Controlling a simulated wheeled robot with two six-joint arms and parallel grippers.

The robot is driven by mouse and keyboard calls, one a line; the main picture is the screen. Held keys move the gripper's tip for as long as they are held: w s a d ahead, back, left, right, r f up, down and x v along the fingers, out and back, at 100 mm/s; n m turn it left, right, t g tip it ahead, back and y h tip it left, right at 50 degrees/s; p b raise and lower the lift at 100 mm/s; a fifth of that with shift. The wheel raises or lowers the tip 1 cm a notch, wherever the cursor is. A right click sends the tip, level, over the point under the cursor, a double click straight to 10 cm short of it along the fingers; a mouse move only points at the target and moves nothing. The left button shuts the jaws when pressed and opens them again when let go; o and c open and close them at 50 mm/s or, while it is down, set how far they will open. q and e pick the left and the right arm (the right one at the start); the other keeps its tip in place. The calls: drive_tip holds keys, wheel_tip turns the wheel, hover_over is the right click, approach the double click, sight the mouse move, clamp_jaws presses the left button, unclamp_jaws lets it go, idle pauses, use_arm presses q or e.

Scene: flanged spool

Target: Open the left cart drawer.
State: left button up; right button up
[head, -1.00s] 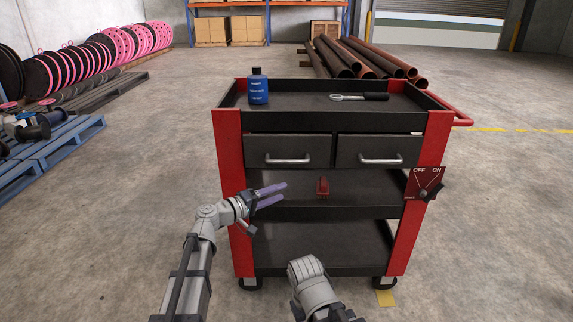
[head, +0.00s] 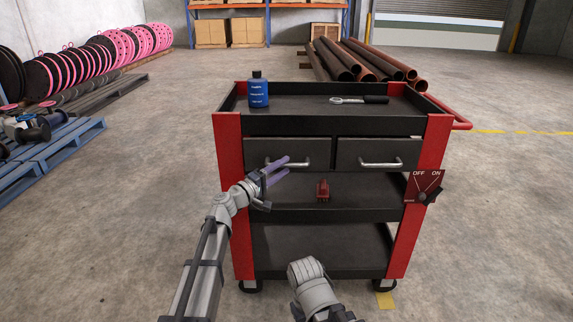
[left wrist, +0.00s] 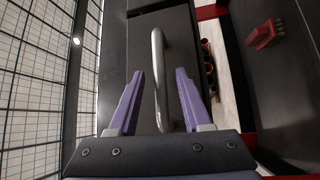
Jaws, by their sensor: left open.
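The left cart drawer (head: 268,152) is a dark grey front with a silver bar handle (head: 300,163). It looks shut, flush with the right drawer (head: 375,153). My left gripper (head: 287,169) is open, with purple fingers, just in front of and slightly below that handle in the head view. In the left wrist view the handle (left wrist: 159,75) runs up between the two open fingers (left wrist: 160,98), and part of the drawer front (left wrist: 143,62) shows behind it. I cannot tell whether the fingers touch the handle. My right gripper does not show; only the right arm is in view.
The red-and-black cart (head: 228,185) carries a blue bottle (head: 258,92) and a wrench (head: 358,99) on top. A red object (head: 322,190) lies on the shelf below the drawers. An OFF/ON switch panel (head: 425,186) is at the cart's right.

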use_arm(q)
drive_tip(key=shift+x, duration=1.05)
clamp_jaws()
idle(0.6)
